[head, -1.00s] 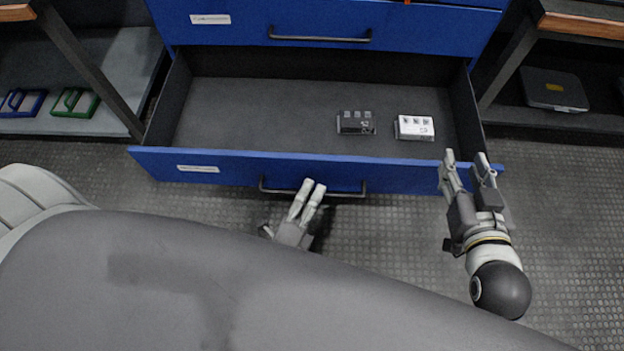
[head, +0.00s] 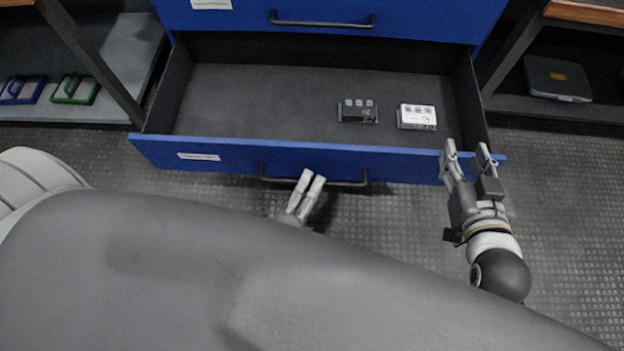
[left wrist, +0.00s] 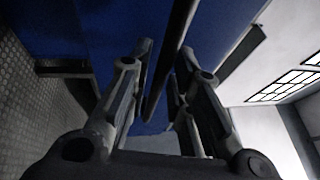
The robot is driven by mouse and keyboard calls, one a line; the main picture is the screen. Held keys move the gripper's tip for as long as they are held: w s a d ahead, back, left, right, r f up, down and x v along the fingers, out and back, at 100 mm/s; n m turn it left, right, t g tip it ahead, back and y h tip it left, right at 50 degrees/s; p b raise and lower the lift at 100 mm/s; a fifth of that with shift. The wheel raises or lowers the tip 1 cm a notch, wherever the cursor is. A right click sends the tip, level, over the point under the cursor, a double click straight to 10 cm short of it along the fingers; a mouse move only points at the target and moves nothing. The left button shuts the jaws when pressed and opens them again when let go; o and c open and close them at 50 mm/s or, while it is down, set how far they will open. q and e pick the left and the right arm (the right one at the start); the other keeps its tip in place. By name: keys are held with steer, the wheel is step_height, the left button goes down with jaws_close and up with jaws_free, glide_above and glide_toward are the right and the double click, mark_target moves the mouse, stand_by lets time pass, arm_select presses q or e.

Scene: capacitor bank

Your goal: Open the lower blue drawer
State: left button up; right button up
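The lower blue drawer (head: 230,158) stands pulled out, its grey interior visible. Its dark bar handle (head: 345,184) runs along the front. My left gripper (head: 312,177) is at the handle's middle. In the left wrist view the handle (left wrist: 180,25) passes between the two fingers (left wrist: 164,52), with a gap showing, so the fingers look parted around it rather than clamped. My right gripper (head: 466,148) is open and empty, near the drawer front's right end. Whether it touches the drawer front is unclear.
A black device (head: 357,112) and a white device (head: 416,117) lie in the drawer. The upper blue drawer (head: 420,18) is shut above. Floor in front is open.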

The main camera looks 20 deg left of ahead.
arm_select(q)
steer(key=v, duration=1.1)
steer(key=shift+s+f, duration=0.1)
